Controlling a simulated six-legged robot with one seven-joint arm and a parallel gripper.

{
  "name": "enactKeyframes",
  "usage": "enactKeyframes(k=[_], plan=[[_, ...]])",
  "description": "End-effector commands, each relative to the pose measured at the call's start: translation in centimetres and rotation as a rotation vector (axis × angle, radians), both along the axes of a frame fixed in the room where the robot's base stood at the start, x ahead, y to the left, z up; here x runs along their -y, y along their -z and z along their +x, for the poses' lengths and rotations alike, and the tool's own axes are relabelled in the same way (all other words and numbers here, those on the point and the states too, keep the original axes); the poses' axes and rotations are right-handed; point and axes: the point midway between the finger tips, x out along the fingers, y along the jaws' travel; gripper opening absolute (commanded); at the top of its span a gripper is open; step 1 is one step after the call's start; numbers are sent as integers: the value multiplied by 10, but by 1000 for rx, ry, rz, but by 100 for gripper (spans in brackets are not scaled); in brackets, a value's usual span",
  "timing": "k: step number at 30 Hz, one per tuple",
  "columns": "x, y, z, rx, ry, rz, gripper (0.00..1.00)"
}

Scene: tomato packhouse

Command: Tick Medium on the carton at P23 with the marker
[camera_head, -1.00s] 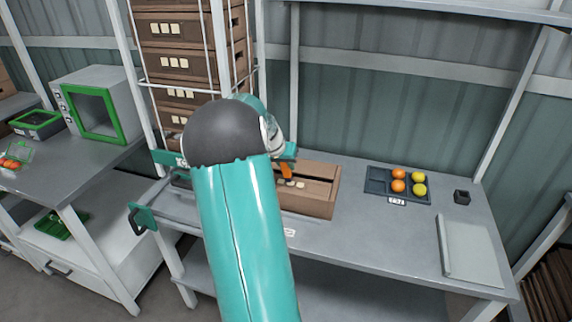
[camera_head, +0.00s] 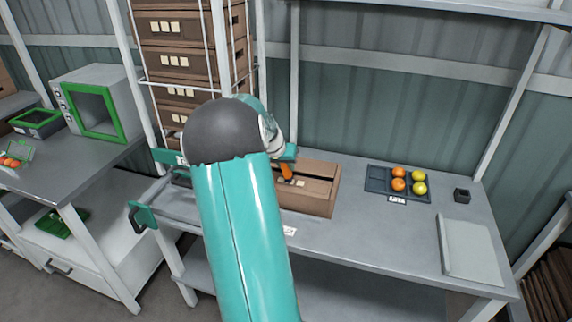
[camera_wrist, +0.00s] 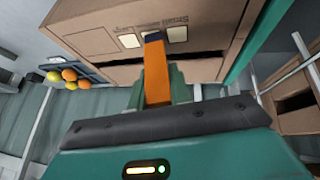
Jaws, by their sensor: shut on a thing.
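My gripper (camera_wrist: 158,92) is shut on an orange marker (camera_wrist: 156,72), which also shows in the head view (camera_head: 286,171). The marker's dark tip (camera_wrist: 153,37) points at the brown carton (camera_wrist: 95,35), over the middle of its row of pale boxes. A pale box shows on each side of the tip, and the middle one is hidden behind it. Printed words above the boxes appear upside down. I cannot tell whether the tip touches the carton or whether a mark is there. In the head view the carton (camera_head: 308,200) stands on the grey table, partly behind my arm.
A dark tray (camera_head: 377,183) with orange and yellow fruit stands right of the carton. A small dark block (camera_head: 462,195) and a pale board (camera_head: 468,248) lie further right. Stacked brown crates (camera_head: 178,65) rise behind my arm. The bench between carton and board is mostly clear.

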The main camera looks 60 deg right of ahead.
Motion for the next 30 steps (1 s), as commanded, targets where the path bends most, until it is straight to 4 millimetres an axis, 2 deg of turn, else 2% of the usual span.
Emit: enactKeyframes(k=[30], plan=[[9,1,-6,0,0,0,0]])
